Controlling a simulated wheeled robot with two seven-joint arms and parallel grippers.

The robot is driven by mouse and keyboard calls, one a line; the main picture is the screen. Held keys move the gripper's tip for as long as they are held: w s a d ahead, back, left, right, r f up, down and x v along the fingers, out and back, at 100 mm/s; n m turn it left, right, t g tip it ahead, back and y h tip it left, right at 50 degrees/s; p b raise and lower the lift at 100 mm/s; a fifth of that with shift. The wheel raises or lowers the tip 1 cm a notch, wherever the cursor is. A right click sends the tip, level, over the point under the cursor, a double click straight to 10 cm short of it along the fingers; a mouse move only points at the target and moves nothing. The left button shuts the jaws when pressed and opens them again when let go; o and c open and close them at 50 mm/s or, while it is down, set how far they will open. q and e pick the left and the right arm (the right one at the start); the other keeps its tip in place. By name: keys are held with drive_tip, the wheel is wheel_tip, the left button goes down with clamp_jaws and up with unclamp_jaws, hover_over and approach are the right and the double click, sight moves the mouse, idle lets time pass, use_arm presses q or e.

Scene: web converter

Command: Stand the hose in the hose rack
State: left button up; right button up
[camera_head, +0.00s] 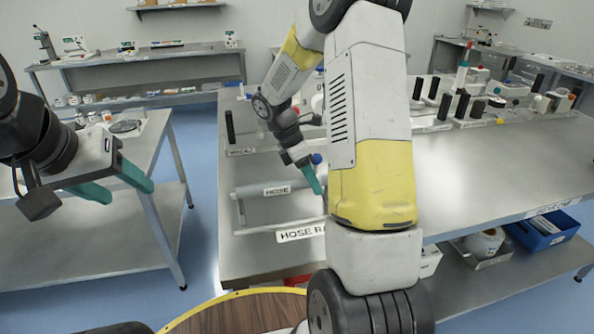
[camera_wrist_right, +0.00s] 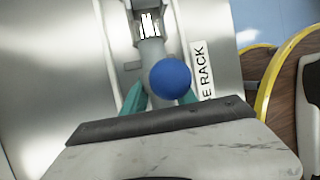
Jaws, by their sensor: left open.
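The hose (camera_head: 250,191) is a grey tube with a white HOSE label, lying across the left part of the middle table. The hose rack's white label (camera_head: 299,234) is on the near side of it, partly hidden by my arm. My right gripper (camera_head: 316,184) points down at the hose's right part. In the right wrist view its green fingers (camera_wrist_right: 161,97) flank the hose's line (camera_wrist_right: 151,48), but a blue ball (camera_wrist_right: 170,78) hides the tips, so the grip is unclear. My left gripper (camera_head: 122,186) is open and empty near the left table.
A left table (camera_head: 165,125) holds small items. Black cylinders (camera_head: 445,105) and other parts stand on the middle table's right side. My right arm blocks the centre. A yellow-rimmed round wooden top (camera_head: 240,312) is at the front. Blue floor lies between the tables.

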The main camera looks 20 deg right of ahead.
drive_tip(key=shift+o, duration=1.3)
drive_tip(key=shift+r, duration=0.1)
drive_tip(key=v, duration=1.2)
drive_tip(key=s+a+r+m+t+y, duration=0.3)
drive_tip(key=s+r+m+t, duration=0.1)
drive_tip(key=s+m, duration=0.4)
drive_tip(key=s+a+r+m+t+y, duration=0.2)
drive_tip(key=s+r+m+t+y, duration=0.1)
drive_tip(key=s+m, duration=0.6)
drive_tip(key=s+r+t, duration=0.1)
drive_tip(key=s+t, duration=0.1)
drive_tip(key=s, duration=0.1)
drive_tip(key=shift+s+a+r+y, duration=0.25)
drive_tip(key=shift+a+r+y, duration=0.05)
drive_tip(key=shift+a, duration=0.05)
